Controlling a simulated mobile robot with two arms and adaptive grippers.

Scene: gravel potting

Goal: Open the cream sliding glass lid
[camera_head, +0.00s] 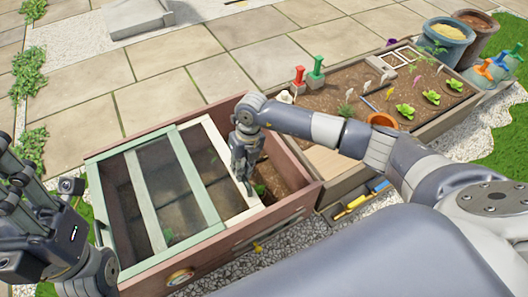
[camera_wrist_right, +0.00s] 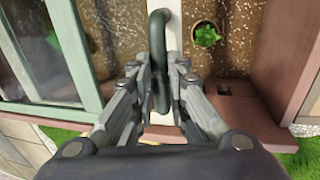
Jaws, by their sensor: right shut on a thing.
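The cream sliding glass lid (camera_head: 218,136) lies on the pinkish-brown cold frame (camera_head: 283,213), beside and partly overlapped by the green-framed lid (camera_head: 188,168). Its cream edge bar (camera_wrist_right: 173,28) runs down the middle of the right wrist view. My right gripper (camera_head: 242,178) is over that bar, shut on the dark handle (camera_wrist_right: 158,45), with a finger on each side of it. To the right of the bar the box shows open soil with a small plant (camera_wrist_right: 207,35). My left gripper (camera_head: 22,172) is at the left edge, away from the lids and partly cut off.
A planting bed (camera_head: 335,95) with seedlings, labels and a terracotta pot (camera_head: 382,121) adjoins the box on the right. Two buckets (camera_head: 447,38) stand at the back right. Paving lies behind the box. My right arm crosses above the planting bed.

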